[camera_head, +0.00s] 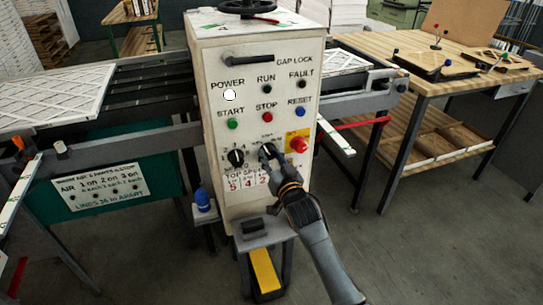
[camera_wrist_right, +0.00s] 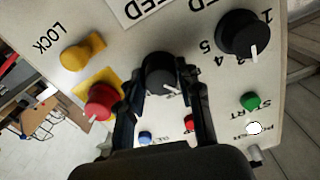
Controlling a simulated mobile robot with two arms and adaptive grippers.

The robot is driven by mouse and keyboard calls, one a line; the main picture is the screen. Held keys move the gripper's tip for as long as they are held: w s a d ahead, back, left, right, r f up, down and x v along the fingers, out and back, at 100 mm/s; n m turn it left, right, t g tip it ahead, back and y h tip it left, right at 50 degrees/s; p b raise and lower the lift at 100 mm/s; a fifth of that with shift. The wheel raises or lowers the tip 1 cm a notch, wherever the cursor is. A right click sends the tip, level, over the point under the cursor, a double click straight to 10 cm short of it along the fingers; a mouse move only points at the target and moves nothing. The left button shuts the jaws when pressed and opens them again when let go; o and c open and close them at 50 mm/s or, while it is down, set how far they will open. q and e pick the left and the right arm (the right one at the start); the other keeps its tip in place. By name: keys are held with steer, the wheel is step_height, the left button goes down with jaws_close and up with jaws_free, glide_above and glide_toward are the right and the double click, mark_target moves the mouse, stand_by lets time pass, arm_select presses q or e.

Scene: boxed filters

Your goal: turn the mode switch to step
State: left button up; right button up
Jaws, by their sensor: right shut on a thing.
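The mode switch, a black knob (camera_head: 266,150), is on the front of the white control cabinet (camera_head: 215,185), at the right of a similar numbered knob (camera_head: 236,157). My right gripper (camera_head: 275,166) reaches up to it from below and hides part of it. In the right wrist view, the switch (camera_wrist_right: 160,72) lies between the two fingers, which are shut on it. Its white pointer mark slants down and right in that view. The labels around it are mostly hidden or too small to read. My left gripper is not in view.
A red knob on a yellow plate (camera_head: 298,144) is close beside the switch; it also shows in the wrist view (camera_wrist_right: 100,102). A yellow LOCK knob (camera_wrist_right: 84,52) is near. START, STOP and RESET buttons (camera_head: 267,117) sit above. A wooden workbench (camera_head: 440,75) stands at right.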

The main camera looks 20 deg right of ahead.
steer(key=m+p, duration=0.1)
steer(key=m, duration=0.2)
steer(key=shift+r, duration=0.1)
steer(key=shift+m+p, duration=0.5)
steer(key=shift+m, duration=1.2)
steer(key=o, duration=1.2)
steer(key=shift+c, duration=0.2)
steer(key=shift+s, duration=0.1)
steer(key=s, duration=1.1)
steer(key=shift+s+d, duration=0.2)
steer(key=shift+s, duration=0.2)
